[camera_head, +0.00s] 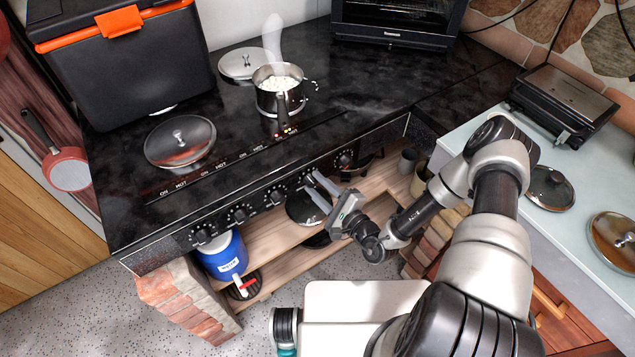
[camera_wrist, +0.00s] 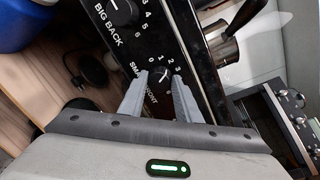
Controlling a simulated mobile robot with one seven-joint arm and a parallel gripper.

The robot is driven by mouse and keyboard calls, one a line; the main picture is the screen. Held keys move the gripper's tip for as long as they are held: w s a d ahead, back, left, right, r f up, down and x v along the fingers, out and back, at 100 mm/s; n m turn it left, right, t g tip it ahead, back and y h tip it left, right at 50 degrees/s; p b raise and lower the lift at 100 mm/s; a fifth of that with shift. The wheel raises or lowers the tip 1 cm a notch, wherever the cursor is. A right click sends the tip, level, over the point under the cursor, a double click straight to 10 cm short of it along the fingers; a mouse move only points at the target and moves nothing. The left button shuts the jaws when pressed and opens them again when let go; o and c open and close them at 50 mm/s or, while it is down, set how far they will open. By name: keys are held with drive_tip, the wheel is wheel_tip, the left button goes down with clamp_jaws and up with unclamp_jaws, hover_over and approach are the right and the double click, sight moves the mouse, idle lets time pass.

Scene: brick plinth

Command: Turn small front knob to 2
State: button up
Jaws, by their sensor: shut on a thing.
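The small front knob (camera_wrist: 159,76) is a dark dial on the black stove front panel, with "SMALL FRONT" lettering and the numbers 0, 1, 2 and 3 beside it in the wrist view. My gripper (camera_wrist: 160,80) has one finger on each side of the knob and is shut on it. The fingers partly cover the knob and its lettering, and which number it points to is not clear.
The big back knob (camera_wrist: 120,12) is beside the held one. Below the panel is an open wooden shelf (camera_head: 270,232) with a blue container (camera_head: 224,255).

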drive_tip(key=shift+n, duration=0.3)
drive_tip(key=o, duration=1.1)
drive_tip(key=shift+c, duration=0.2)
drive_tip(key=v, duration=1.7)
drive_tip(key=shift+s+b, duration=0.2)
drive_tip(key=shift+b, duration=0.2)
